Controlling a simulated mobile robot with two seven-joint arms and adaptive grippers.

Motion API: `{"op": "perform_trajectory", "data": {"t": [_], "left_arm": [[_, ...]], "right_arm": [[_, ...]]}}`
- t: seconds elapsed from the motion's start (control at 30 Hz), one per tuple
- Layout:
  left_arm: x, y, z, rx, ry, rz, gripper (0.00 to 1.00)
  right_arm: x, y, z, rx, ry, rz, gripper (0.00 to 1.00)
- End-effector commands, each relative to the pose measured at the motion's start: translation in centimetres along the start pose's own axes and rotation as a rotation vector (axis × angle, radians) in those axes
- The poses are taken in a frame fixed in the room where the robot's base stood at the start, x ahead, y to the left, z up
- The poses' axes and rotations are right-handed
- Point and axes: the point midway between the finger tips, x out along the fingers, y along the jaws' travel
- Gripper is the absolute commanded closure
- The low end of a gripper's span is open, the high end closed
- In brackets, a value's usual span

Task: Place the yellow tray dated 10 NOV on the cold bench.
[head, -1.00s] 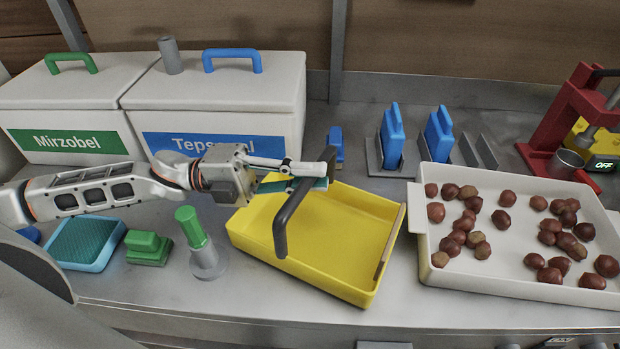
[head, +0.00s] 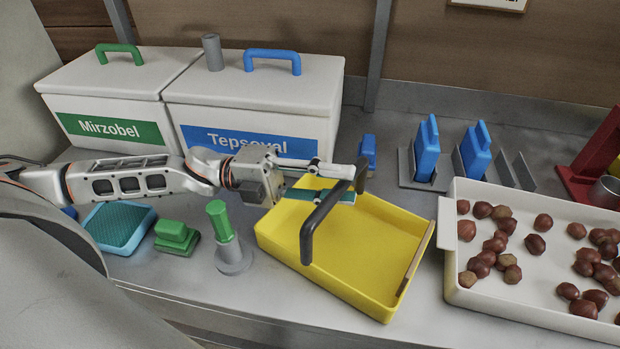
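A yellow tray (head: 345,285) lies empty on the steel bench (head: 420,325), with a brown strip along its right edge. No date is readable on it. My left gripper (head: 335,185) is above the tray's back left part, at a black bar-like handle (head: 308,245) that rises over the tray. The fingers cross the bar, but I cannot tell whether they are closed on it or where its lower ends attach. My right gripper is not in view. No surface in view is marked as the cold bench.
A white tray of chestnuts (head: 452,250) stands close on the right. White lidded crates (head: 250,90) marked Mirzobel and Tepsoval stand behind. A green-handled stamp (head: 220,225), a green block (head: 175,238) and a teal pad (head: 120,226) sit left. Blue tools (head: 428,150) stand in holders behind.

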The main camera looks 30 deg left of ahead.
Motion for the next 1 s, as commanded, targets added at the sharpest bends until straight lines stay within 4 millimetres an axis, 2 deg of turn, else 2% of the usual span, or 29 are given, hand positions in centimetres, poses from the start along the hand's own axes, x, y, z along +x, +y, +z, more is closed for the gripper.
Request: {"op": "perform_trajectory", "data": {"t": [0.23,0.5,0.7,1.0], "left_arm": [[-4.8,0.5,0.1,-0.008,-0.005,0.008,0.71],[-9.6,0.2,0.0,-0.005,-0.002,0.004,0.71],[-11.2,0.1,0.0,-0.002,0.0,0.002,0.71],[-11.4,0.1,0.0,-0.001,0.0,0.0,0.71]], "right_arm": [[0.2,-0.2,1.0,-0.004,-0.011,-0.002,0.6],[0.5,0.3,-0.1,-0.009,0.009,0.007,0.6],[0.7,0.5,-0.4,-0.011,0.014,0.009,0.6],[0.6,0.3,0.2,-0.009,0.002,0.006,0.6]]}}
